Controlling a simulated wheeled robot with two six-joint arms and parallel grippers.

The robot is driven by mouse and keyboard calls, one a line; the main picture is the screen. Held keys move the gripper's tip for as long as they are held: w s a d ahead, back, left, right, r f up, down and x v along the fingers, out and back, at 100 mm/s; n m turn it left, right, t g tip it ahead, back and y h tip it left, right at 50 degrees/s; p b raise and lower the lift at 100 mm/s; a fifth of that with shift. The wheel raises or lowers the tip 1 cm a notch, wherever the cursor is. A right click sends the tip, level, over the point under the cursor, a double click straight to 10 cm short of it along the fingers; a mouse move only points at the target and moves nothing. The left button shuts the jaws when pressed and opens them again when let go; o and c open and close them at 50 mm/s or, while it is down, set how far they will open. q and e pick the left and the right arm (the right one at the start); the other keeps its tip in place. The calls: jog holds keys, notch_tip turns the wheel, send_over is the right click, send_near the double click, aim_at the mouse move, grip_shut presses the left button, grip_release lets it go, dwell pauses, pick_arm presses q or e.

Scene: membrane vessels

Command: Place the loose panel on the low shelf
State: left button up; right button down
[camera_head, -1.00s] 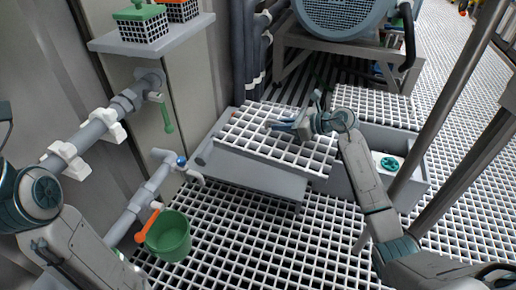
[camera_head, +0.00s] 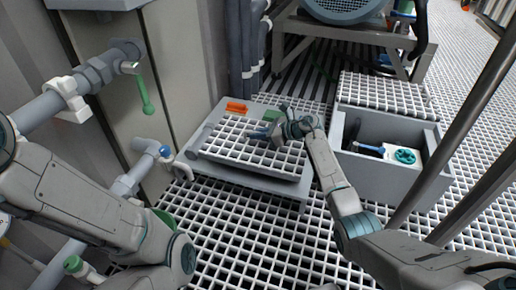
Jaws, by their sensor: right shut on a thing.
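The loose panel (camera_head: 228,139) is a white square grating. It lies over the grey low shelf (camera_head: 230,179), within its outline in the picture; I cannot tell whether it rests fully on the shelf or hangs just above it. My right gripper (camera_head: 262,133) is shut on the panel near its back right part, and the gripper hides a little of the grating. My left arm comes in at the lower left, with its gripper out of view.
Right of the shelf is an open grey pit (camera_head: 387,190) holding a white device with a green handwheel (camera_head: 404,156). Another grating panel (camera_head: 380,93) lies behind it. An orange block (camera_head: 236,107) sits at the shelf's back. Pipes run along the left; posts stand at the right.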

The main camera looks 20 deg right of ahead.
aim_at(262, 142)
jog(key=shift+f+b, duration=1.3)
jog(key=shift+f, duration=0.75)
jog(key=shift+f, duration=0.15)
jog(key=c, duration=1.5)
grip_release()
jog(key=shift+o, duration=0.2)
jog(key=shift+s+d+r, duration=0.1)
jog(key=shift+d+r, duration=0.05)
jog(key=shift+r, duration=0.1)
jog(key=p+v, duration=0.4)
jog(key=v, duration=0.2)
jog(key=shift+r, duration=0.1)
jog(key=shift+s+d+p, duration=0.35)
jog(key=shift+d+p, duration=0.05)
jog(key=shift+d, duration=0.05)
